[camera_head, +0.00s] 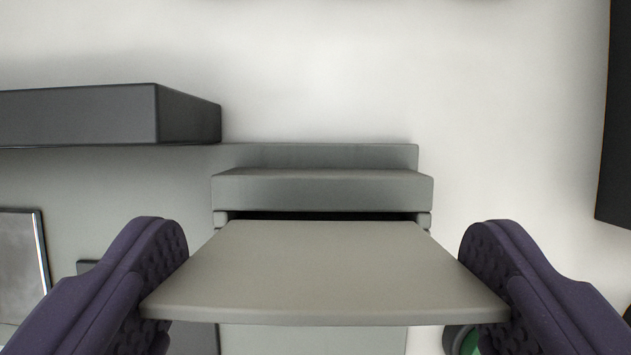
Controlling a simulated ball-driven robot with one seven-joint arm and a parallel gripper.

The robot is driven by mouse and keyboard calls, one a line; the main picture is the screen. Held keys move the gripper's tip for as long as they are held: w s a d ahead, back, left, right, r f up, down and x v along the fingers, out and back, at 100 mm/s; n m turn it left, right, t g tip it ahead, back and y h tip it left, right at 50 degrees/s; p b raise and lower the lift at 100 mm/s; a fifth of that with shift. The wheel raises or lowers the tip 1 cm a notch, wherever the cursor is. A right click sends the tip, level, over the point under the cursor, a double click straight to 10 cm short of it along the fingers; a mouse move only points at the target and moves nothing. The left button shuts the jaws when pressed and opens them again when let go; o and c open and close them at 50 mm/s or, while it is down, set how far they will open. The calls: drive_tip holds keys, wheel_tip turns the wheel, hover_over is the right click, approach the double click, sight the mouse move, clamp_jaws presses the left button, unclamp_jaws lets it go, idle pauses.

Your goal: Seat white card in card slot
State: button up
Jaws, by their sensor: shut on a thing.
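The white card (323,270) looks pale grey and lies flat between the two purple textured fingers of my gripper (325,285). The fingers press on its left and right edges. The card slot (322,190) is a grey block with a dark horizontal opening, straight ahead of the card. The card's far edge lies at the opening, roughly centred between small side posts. I cannot tell whether that edge is inside the opening or just in front of it.
A dark grey box-like ledge (80,117) juts out at the upper left. A dark framed panel (22,262) is at the lower left. A green and dark round part (463,341) shows partly behind the right finger. A black edge (617,120) stands at the far right. The pale surface above is clear.

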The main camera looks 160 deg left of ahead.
sight(323, 244)
wheel_tip(323, 244, down, 5)
drive_tip(key=shift+r+b, duration=0.1)
drive_tip(key=shift+b, duration=1.15)
drive_tip(key=shift+r, duration=0.1)
drive_tip(key=o, duration=0.7)
drive_tip(key=shift+o, duration=0.2)
drive_tip(key=p+v, duration=0.7)
drive_tip(key=v, duration=0.5)
drive_tip(key=shift+s, duration=0.1)
